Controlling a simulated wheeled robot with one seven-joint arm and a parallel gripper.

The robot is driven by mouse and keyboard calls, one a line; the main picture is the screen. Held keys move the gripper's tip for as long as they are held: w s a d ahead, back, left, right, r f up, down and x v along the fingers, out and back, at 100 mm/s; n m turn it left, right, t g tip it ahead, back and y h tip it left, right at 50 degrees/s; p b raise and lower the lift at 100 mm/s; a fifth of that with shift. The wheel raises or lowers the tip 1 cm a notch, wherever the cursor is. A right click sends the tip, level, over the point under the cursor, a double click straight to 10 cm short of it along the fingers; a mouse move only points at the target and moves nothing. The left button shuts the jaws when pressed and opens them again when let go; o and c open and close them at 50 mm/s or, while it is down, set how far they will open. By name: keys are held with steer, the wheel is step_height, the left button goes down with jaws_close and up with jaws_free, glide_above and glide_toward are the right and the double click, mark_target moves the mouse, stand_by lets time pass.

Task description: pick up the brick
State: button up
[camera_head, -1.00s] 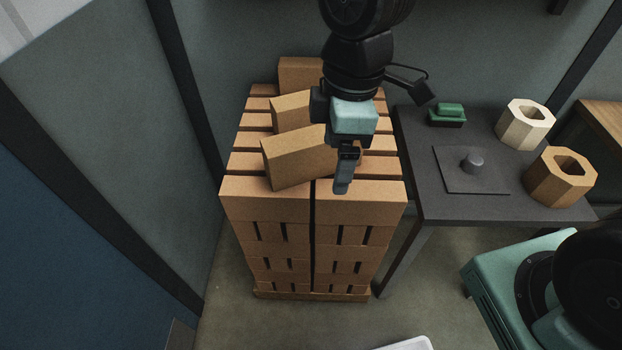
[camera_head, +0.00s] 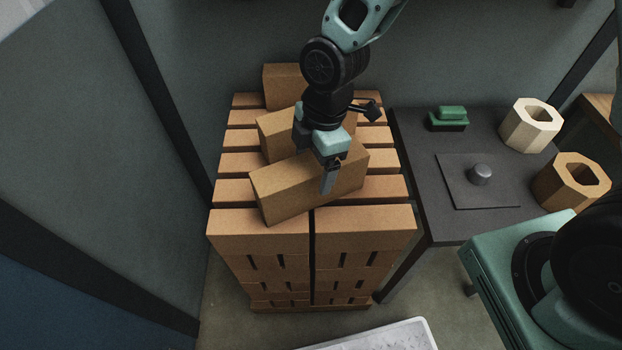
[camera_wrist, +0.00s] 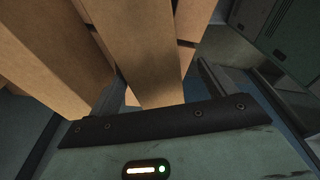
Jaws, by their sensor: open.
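Several loose tan bricks lie on top of a brick stack (camera_head: 262,228). The nearest brick (camera_head: 285,192) lies at an angle across the top. A second brick (camera_head: 276,137) lies behind it, and a third (camera_head: 280,85) stands at the back. My gripper (camera_head: 328,180) points down at the nearest brick, with one finger showing in front of its near face. In the wrist view my open gripper (camera_wrist: 160,90) has a finger on either side of a tan brick surface (camera_wrist: 147,60). I cannot tell whether they touch it.
A dark table (camera_head: 430,205) stands right of the stack, with a green block (camera_head: 452,113), a plate with a grey knob (camera_head: 480,174), a pale hollow block (camera_head: 530,125) and a tan hollow block (camera_head: 572,182). Grey walls close in behind and left.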

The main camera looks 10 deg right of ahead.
steer(key=shift+w+a+f+p, duration=0.15)
steer(key=shift+f+p, duration=0.05)
steer(key=shift+f, duration=1.25)
steer(key=shift+w+a+f+p, duration=0.15)
steer(key=shift+f+p, duration=0.05)
steer(key=shift+f, duration=1.2)
steer(key=c, duration=1.6)
steer(key=shift+r, duration=0.1)
jaws_close()
